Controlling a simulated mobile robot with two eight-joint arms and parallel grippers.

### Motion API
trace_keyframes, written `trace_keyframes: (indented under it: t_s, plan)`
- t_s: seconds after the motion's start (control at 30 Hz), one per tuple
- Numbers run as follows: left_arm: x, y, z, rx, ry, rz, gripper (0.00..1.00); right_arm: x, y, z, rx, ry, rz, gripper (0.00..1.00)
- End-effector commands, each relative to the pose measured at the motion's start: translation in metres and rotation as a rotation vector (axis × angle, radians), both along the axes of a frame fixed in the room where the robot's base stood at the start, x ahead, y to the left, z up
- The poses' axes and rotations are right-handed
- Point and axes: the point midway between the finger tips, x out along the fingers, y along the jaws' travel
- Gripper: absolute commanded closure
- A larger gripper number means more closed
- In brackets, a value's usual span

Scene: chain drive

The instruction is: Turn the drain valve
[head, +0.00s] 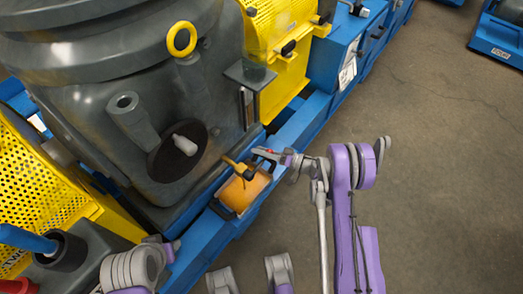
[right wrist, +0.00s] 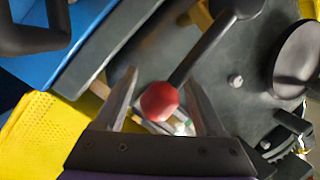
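A dark lever ends in a red ball knob (right wrist: 160,101) in the right wrist view. I take this lever for the drain valve's handle, but the valve body is not clear. My right gripper (right wrist: 164,108) is open, with one finger on each side of the knob and a gap on both sides. In the head view my right gripper (head: 266,155) is at the lower front of the big grey machine (head: 100,90), beside an amber block (head: 243,190). A small red spot shows at its tip. Part of my left arm shows at the lower left; its fingers are not clear.
A blue base rail (head: 215,235) runs along the machine's foot. A yellow perforated guard (head: 35,185) stands at the left and another yellow guard (head: 275,40) behind. A black disc (head: 178,152) sits on the machine's front. The floor (head: 440,160) at the right is clear.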

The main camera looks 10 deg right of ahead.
Motion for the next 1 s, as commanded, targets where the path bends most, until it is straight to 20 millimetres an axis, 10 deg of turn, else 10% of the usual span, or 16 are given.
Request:
trace_keyframes:
  t_s: [0.37,1.0]
  plan:
    - [0.0000,0.0000,0.0000,0.000,0.000,0.000,0.62,-0.0002,-0.0003,0.0000,0.000,0.000,0.000,0.99]
    - [0.0000,0.0000,0.0000,0.000,0.000,0.000,0.62,-0.0003,-0.0004,-0.0001,0.000,0.000,0.000,1.00]
